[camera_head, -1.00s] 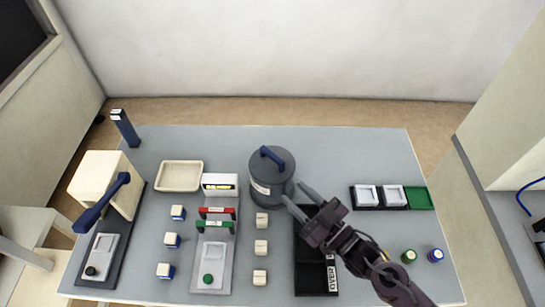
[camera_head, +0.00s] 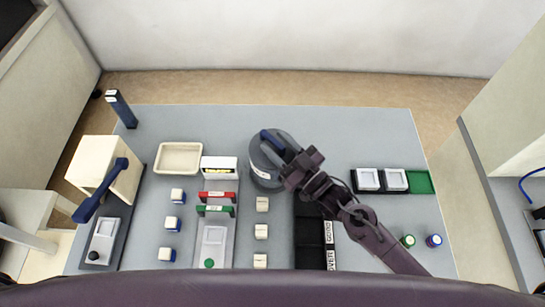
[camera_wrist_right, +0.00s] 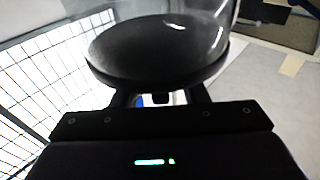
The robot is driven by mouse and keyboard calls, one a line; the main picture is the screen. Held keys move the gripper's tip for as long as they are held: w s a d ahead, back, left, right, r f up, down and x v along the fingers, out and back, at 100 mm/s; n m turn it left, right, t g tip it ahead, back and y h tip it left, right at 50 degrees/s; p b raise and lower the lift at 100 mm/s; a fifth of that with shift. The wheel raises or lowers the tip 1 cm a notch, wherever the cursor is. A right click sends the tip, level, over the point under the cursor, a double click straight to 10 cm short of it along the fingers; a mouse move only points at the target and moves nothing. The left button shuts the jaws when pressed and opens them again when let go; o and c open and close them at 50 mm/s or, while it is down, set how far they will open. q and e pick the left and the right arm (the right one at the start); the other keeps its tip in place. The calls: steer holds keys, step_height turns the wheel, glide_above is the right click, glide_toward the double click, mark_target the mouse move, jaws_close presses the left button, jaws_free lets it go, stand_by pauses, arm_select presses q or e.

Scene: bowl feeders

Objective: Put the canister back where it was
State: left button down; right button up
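The canister (camera_head: 262,176) is a grey round pot with a pale label and a blue bar handle (camera_head: 272,142) on its lid. It stands upright on the table behind the row of white blocks. My right gripper (camera_head: 287,158) is over the right side of its lid, close to the handle. In the right wrist view its fingers (camera_wrist_right: 158,96) are spaced apart, with a little blue between them. A dark round disc hides their tips there, so contact with the handle cannot be told. My left gripper is out of view.
A cream tray (camera_head: 179,144) and a station with red and green handles (camera_head: 216,197) lie left of the canister. A black tray (camera_head: 309,258) is in front, under my right arm. A tray with a green pocket (camera_head: 419,182) is right. The table behind the canister is clear.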

steer(key=shift+w+a, duration=0.2)
steer(key=shift+a, duration=0.05)
jaws_close()
stand_by(1.2)
steer(key=shift+r, duration=0.15)
